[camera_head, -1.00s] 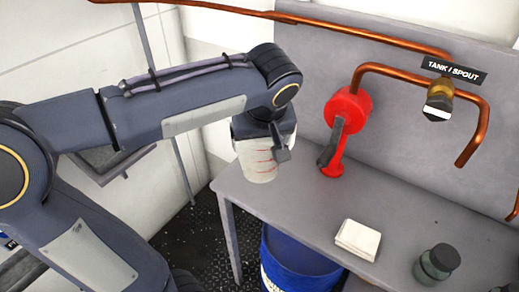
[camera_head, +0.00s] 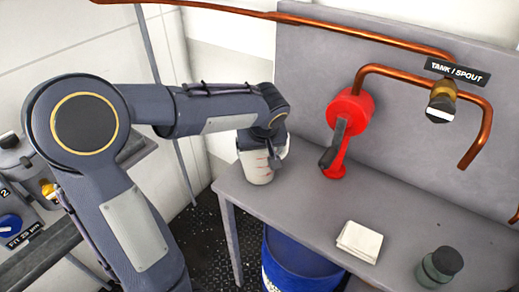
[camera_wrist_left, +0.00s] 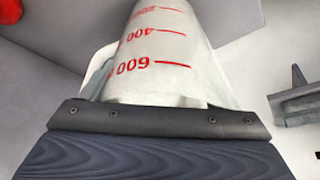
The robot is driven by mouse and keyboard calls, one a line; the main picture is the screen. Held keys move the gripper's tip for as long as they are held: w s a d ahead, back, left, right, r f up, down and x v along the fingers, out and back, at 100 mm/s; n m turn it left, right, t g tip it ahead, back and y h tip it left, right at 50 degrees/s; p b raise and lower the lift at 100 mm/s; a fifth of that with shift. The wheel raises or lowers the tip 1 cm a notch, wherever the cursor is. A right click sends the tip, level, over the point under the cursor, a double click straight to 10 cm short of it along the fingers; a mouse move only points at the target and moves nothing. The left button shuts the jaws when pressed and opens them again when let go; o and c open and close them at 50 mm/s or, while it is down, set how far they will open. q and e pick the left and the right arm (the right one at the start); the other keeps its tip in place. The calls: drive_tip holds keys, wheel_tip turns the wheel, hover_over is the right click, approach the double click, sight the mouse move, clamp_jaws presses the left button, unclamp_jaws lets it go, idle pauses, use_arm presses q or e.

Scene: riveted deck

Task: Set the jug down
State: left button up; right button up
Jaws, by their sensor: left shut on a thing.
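The jug (camera_head: 258,167) is a whitish measuring jug with red graduation marks. In the head view it is upright at the left end of the grey bench (camera_head: 300,210), and I cannot tell whether its base touches the top. My left gripper (camera_head: 264,148) is shut on the jug, and the hand hides the jug's upper part. In the left wrist view the jug (camera_wrist_left: 160,55) fills the middle, with red marks such as 400 and 600. My right gripper is not in view.
A red hand pump (camera_head: 347,120) stands just right of the jug. A folded white cloth (camera_head: 359,241) and a dark jar (camera_head: 440,263) lie further right. A copper spout (camera_head: 470,140) hangs above. A blue bin (camera_head: 295,265) is under the bench.

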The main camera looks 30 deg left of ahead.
use_arm(q)
drive_tip(key=shift+f, duration=0.1)
drive_tip(key=o, duration=1.1)
